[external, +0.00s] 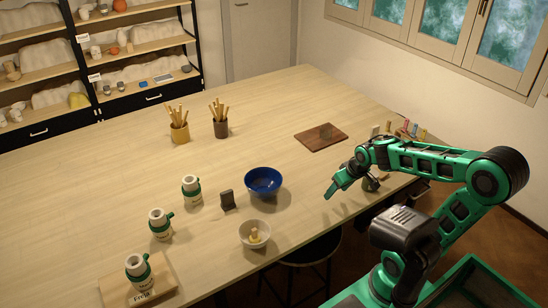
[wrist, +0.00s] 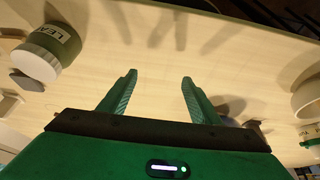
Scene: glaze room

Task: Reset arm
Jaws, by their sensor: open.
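My green gripper (external: 331,190) hangs over the right part of the table, to the right of the blue bowl (external: 263,181) and apart from it. In the wrist view its two fingers (wrist: 159,76) are spread, with only bare wood and shadows between and beyond them. My arm reaches in from the right, bent at the elbow. A small dark object (external: 371,184) is partly hidden behind the arm near the table's right edge.
On the wooden table (external: 90,195) stand white jars with green bands (external: 191,190), a pale bowl (external: 254,234), a dark block (external: 227,200), two tool cups (external: 180,132) and a brown board (external: 321,137). A jar (wrist: 48,50) shows in the wrist view.

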